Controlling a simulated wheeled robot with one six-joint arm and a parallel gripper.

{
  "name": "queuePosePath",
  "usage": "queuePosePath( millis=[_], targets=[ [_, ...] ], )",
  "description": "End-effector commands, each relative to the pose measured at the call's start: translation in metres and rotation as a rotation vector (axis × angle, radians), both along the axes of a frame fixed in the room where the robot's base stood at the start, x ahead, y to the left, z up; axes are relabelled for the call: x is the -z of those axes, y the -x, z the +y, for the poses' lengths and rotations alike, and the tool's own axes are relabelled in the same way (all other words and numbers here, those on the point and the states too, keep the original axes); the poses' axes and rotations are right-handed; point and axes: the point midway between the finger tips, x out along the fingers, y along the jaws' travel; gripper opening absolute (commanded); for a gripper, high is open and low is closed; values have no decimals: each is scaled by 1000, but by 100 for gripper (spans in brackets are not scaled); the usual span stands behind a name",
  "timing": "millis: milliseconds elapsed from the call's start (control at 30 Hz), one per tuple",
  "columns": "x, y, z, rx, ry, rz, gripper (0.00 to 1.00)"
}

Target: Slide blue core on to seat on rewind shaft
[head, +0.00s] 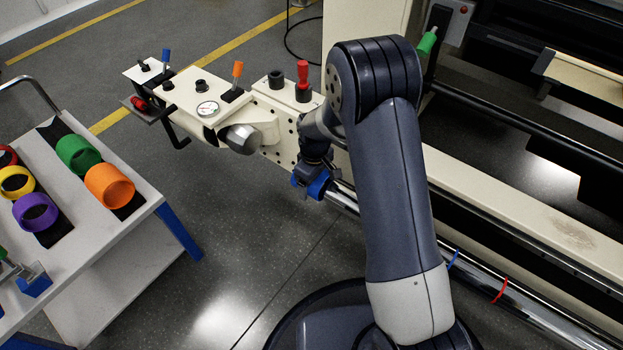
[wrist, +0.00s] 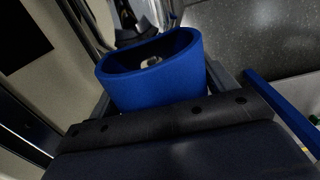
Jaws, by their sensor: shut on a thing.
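The blue core (wrist: 155,80) fills the middle of the wrist view, its open end facing up the picture. My gripper (wrist: 160,105) is shut on it. In the head view the blue core (head: 319,184) shows small and partly hidden by my gripper (head: 312,178), beside the cream machine head. A long chrome shaft (head: 520,311) with blue and red bands runs along the machine front; its upper-left end is near the core. A small pale round part shows inside the core in the wrist view. I cannot tell whether the core is around the shaft or only beside it.
A grey cart (head: 108,235) at left carries green (head: 77,153), orange (head: 109,186), yellow (head: 16,181) and purple (head: 35,212) cores. The cream machine head (head: 200,100) bears several knobs and a dial. Clear floor lies between cart and my base.

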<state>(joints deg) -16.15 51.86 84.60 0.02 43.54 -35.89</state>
Motion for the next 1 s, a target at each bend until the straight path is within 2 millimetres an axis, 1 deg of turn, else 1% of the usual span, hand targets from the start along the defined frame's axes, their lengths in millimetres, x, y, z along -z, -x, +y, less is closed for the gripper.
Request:
queuePosePath(
  millis=[1000],
  targets=[
    [-1, 19, -24, 0, -1, -1, 52]
  ],
)
